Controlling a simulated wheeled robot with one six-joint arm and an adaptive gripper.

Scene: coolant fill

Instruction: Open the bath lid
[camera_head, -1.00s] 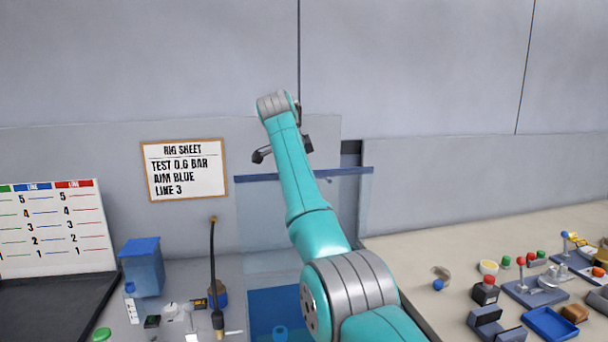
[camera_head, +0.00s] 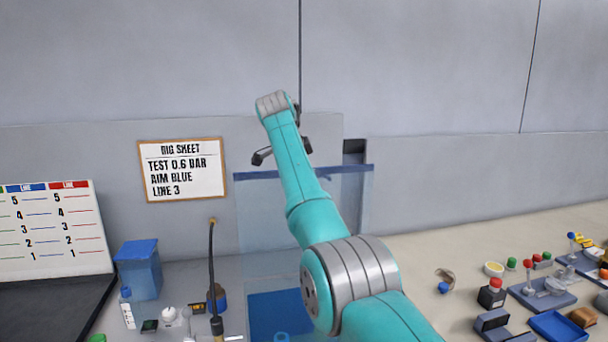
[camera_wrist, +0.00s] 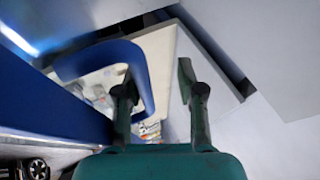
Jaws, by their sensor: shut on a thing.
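The bath lid (camera_head: 343,208) is a clear, bluish panel with a dark blue top edge. It stands raised and roughly upright behind my arm, against the grey wall. Below it is the bath (camera_head: 262,308), open on top as far as I see, with a blue inside. A blue loop handle (camera_wrist: 142,65) shows in the wrist view. My gripper (camera_wrist: 157,75) is shut on this handle, with its left finger through the loop and the bar between the fingers. In the head view my arm hides most of the gripper and the handle.
A framed rig sheet (camera_head: 181,170) hangs on the wall. Left of the bath are a blue container (camera_head: 137,270), a small bottle (camera_head: 127,307) and an upright dark hose (camera_head: 212,270). A line chart (camera_head: 52,228) stands far left. The right bench holds a blue tray (camera_head: 557,326) and several small parts.

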